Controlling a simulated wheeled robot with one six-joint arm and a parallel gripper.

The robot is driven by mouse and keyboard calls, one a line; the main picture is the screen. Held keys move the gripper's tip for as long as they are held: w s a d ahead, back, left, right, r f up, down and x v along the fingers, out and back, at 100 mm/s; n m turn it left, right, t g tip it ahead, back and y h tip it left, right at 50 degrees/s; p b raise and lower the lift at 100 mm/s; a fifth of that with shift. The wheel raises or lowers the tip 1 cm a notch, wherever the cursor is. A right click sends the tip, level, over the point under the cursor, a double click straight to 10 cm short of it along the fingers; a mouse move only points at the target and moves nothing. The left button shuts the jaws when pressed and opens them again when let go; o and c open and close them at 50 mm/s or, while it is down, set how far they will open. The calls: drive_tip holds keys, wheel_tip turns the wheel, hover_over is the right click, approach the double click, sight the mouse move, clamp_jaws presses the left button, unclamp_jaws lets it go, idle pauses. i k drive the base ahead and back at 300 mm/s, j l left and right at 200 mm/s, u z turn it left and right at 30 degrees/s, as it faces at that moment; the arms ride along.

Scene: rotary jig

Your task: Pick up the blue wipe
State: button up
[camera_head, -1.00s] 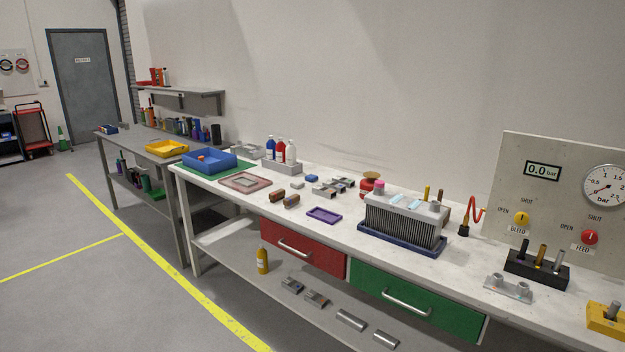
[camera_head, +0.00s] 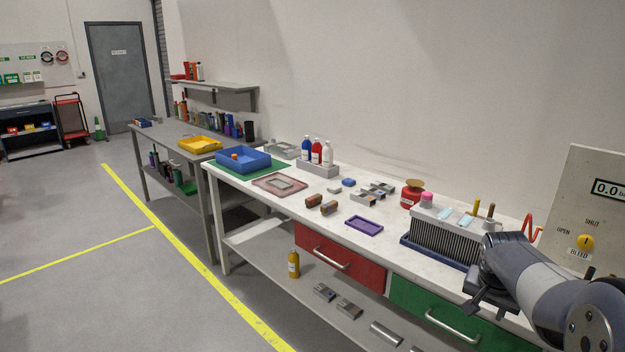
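A small blue folded piece (camera_head: 348,182), which looks like the blue wipe, lies on the white bench behind the brown blocks. Two pale blue strips (camera_head: 445,213) lie on top of the finned grey block; I cannot tell whether they are wipes too. My gripper (camera_head: 484,304) is at the lower right, dark, in front of the bench edge near the green drawer. It is well to the right of the small blue piece and apart from it. Its fingers are seen at an angle, and their gap is unclear.
The finned block (camera_head: 445,240) stands close behind my gripper. A purple tray (camera_head: 364,225), brown blocks (camera_head: 329,207), a red pot (camera_head: 411,195) and metal parts (camera_head: 372,192) sit around the bench middle. A blue bin (camera_head: 243,160) and bottles (camera_head: 317,152) stand farther left.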

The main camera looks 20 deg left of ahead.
sight(349, 182)
drive_tip(key=i+j+u, duration=0.6)
drive_tip(key=i+u, duration=0.2)
drive_tip(key=i+j+u, duration=0.1)
drive_tip(key=i+u, duration=0.3)
drive_tip(key=i+j+z, duration=0.2)
drive_tip(key=i+z, duration=0.25)
drive_tip(key=i, duration=0.2)
drive_tip(key=i+j+z, duration=0.9)
drive_tip(key=i+j, duration=0.15)
